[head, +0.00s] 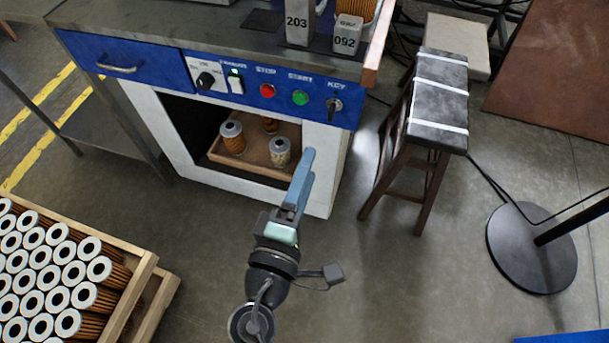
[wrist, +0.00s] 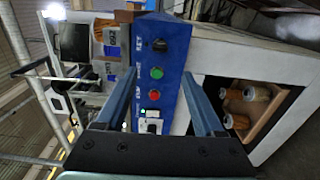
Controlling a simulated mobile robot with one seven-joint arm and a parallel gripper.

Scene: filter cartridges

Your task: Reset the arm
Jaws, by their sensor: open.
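My gripper (head: 302,180) points up toward the front of the blue and white machine (head: 345,160) in the head view. In the wrist view its two blue fingers (wrist: 160,100) stand wide apart with nothing between them. Beyond them shows the blue panel (wrist: 158,75) with its red and green buttons and key switch. The gripper appears apart from the machine and holds nothing.
A wooden tray (head: 258,155) with three cartridges sits inside the machine's opening. A wooden crate (head: 135,290) full of cartridges stands at lower left. A dark stool (head: 440,95) and a round black base (head: 530,250) stand right. Floor between is clear.

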